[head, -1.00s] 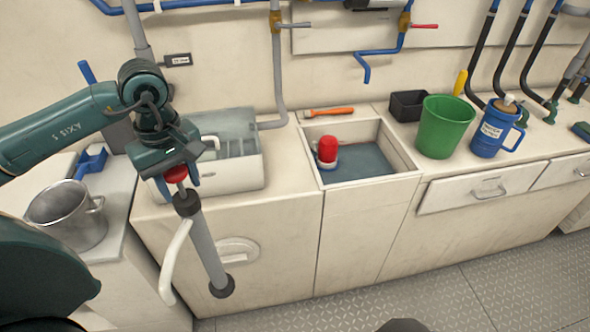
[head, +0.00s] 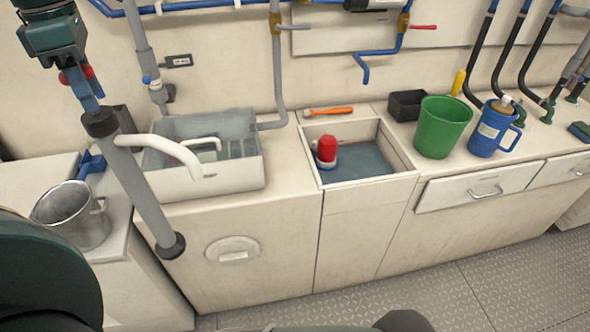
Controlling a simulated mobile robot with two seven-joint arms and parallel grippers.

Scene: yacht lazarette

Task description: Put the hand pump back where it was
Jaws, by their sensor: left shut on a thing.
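The hand pump (head: 145,190) is a grey tube with a black collar, a curved white spout pointing right, a black foot and a red knob at the top. My left gripper (head: 80,88), at the upper left, is shut on the pump near its red knob. The pump hangs tilted in the air, its foot to the lower right, in front of the left end of the counter. Its foot appears clear of any surface. My right gripper is not in view.
An open white bin (head: 222,183) stands on the counter, partly behind the spout. A metal pot (head: 70,218) stands on the left ledge. A sunken sink (head: 395,160) holds a red-topped object (head: 327,152). A green bucket (head: 442,127) and blue jug (head: 490,130) stand to the right.

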